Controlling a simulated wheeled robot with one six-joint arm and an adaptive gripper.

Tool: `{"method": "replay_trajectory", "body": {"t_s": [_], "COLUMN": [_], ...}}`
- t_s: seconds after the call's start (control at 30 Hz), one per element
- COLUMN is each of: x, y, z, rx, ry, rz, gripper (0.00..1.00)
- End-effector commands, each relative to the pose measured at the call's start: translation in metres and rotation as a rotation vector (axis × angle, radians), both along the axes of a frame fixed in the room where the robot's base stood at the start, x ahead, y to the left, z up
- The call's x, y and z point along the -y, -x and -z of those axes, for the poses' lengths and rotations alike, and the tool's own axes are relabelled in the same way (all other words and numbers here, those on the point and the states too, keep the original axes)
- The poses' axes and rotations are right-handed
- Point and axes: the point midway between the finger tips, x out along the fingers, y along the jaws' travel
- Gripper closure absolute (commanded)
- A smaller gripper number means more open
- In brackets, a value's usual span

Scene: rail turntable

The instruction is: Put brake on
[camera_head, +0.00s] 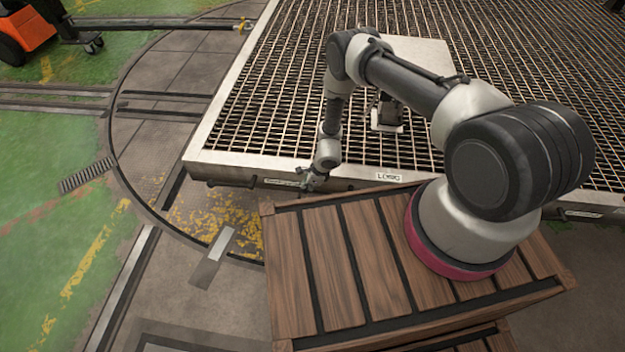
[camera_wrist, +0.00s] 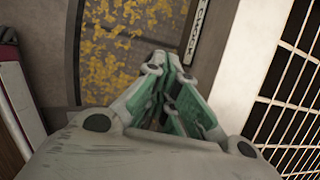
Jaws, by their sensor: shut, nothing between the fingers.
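My gripper (camera_head: 312,184) is at the near edge of the grated platform (camera_head: 228,160), close to its side face. In the wrist view my gripper (camera_wrist: 172,78) has its green-sided fingers drawn together, with nothing seen between them. The platform's pale rim (camera_wrist: 228,75) runs along the right of that view. I cannot make out a brake handle or pedal for certain; the gripper may hide part of one at the platform edge. A small upright device with a pale base (camera_head: 386,122) stands on the grating behind my arm.
A slatted wooden deck (camera_head: 345,265) lies in front, under my arm's base. A round track of rails (camera_head: 125,180) and worn yellow floor paint (camera_head: 215,212) lie left of the platform. An orange vehicle (camera_head: 25,30) stands at the far left. The green floor (camera_head: 45,240) is mostly clear.

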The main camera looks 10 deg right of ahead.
Motion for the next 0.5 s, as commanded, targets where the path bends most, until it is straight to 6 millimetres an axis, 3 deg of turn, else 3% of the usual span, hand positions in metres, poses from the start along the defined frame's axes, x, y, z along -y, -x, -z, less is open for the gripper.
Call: {"method": "replay_trajectory", "body": {"t_s": [0.2,0.5], "x": [-0.001,0.0], "y": [0.0,0.0], "z": [0.023,0.037], "rx": [0.001,0.001], "ry": [-0.001,-0.002], "rz": [-0.002,0.0], "gripper": [1.0,1.0]}}
